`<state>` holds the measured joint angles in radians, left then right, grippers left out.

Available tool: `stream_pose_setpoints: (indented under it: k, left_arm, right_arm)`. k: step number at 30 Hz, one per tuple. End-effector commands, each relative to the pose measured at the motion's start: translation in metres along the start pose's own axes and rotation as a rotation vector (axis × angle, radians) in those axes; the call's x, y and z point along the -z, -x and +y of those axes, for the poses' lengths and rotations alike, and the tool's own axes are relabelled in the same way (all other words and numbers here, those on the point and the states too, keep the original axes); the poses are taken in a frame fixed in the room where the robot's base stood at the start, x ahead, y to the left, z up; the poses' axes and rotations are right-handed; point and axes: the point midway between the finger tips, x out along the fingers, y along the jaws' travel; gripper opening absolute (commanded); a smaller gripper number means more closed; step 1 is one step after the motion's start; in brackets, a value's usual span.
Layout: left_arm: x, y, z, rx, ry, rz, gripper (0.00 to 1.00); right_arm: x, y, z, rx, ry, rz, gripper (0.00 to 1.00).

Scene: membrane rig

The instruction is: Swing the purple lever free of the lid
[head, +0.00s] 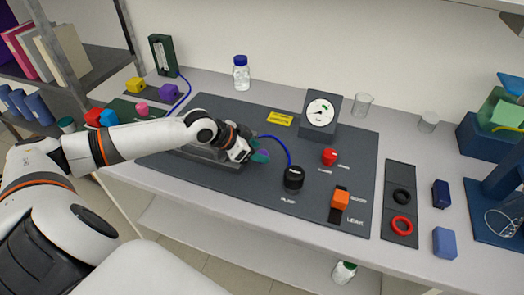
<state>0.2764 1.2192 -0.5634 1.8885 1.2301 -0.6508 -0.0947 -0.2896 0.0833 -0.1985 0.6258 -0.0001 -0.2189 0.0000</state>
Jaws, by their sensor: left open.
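My left gripper (257,154) reaches over the dark panel (230,183), with teal tips at its end. It is open. A small purple piece (264,153), which looks like the purple lever, shows right at the fingertips; I cannot tell whether they touch it. A grey block (205,153), perhaps the cell with the lid, sits on the panel under my left forearm and wrist. The arm hides most of the block and the lid. My right gripper is not in view.
A blue tube (279,142) runs to a black knob (293,177) just right of the gripper. A gauge (321,112), a red knob (329,156) and an orange lever (340,199) stand farther right. The panel's front middle is clear.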

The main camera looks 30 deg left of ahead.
Motion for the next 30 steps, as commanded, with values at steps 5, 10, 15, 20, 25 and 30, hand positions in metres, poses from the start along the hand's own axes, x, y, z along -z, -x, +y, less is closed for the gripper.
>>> stream_pose_setpoints:
  k: [5,10,15,20,25,30]
  left_arm:
    - [0.0,-0.019,0.0,0.0,0.002,0.0,0.52]
    - [0.0,-0.025,0.0,0.0,0.0,0.0,0.52]
    - [0.0,-0.026,0.0,0.0,-0.001,0.001,0.52]
    - [0.0,-0.026,0.0,0.0,0.0,0.001,0.39]
    - [0.001,-0.026,0.0,0.0,0.0,0.001,0.11]
    - [0.001,-0.026,0.0,0.0,0.001,0.001,0.0]
  right_arm:
    - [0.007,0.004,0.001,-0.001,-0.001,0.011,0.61]
    - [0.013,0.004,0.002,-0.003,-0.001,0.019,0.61]
    - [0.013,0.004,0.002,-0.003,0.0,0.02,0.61]
    - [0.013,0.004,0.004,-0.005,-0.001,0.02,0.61]
    - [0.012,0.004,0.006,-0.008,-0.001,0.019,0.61]
    - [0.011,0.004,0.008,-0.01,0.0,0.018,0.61]
